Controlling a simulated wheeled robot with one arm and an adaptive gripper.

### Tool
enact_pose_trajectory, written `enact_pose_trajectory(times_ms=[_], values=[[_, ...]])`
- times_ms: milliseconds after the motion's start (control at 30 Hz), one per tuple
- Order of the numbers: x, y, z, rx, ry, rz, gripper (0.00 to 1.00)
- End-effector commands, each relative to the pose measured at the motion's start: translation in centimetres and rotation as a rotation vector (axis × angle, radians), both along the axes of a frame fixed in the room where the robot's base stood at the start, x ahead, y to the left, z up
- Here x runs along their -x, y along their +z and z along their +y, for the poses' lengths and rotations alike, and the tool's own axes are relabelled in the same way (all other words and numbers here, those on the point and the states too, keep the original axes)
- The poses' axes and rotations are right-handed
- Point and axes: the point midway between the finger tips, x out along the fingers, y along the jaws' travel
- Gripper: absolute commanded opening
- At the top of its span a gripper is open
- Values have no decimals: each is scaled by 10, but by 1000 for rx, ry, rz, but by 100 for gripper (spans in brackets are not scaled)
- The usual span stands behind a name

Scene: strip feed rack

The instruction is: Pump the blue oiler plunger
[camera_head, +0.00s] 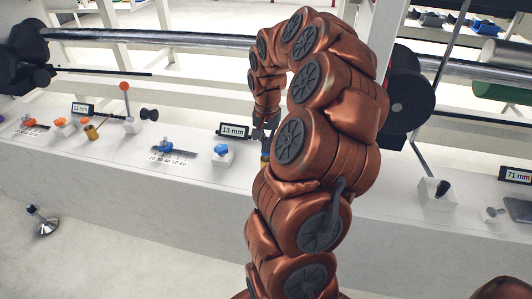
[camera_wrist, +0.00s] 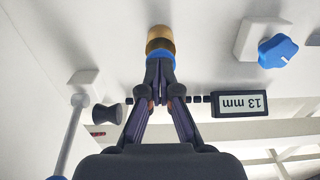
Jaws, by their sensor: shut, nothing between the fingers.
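The blue oiler plunger (camera_wrist: 160,54) sits on a short brass body (camera_wrist: 160,34) on the white bench, in the upper middle of the wrist view. My gripper (camera_wrist: 160,74) is shut and empty, its fingertips together right at the blue plunger. I cannot tell whether they touch it. In the head view my gripper (camera_head: 262,134) points down over the bench, and a bit of the brass body (camera_head: 264,158) shows below it. My arm hides much of that spot, and the blue part is hard to make out there.
A blue knob on a white block (camera_head: 222,152) stands left of my gripper, below a 13 mm display (camera_head: 233,130). A blue slider (camera_head: 166,146) lies farther left, with an orange-ball lever (camera_head: 125,88) beyond. In the wrist view a grey rod (camera_wrist: 70,135) rises from a white block.

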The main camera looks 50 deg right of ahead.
Motion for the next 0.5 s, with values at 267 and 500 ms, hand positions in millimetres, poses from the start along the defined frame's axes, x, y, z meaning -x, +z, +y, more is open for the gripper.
enact_pose_trajectory(times_ms=[267, 500], values=[[0, -1, 0, -1, 0, 0, 0], [0, -8, 0, -2, -1, 1, 0]])
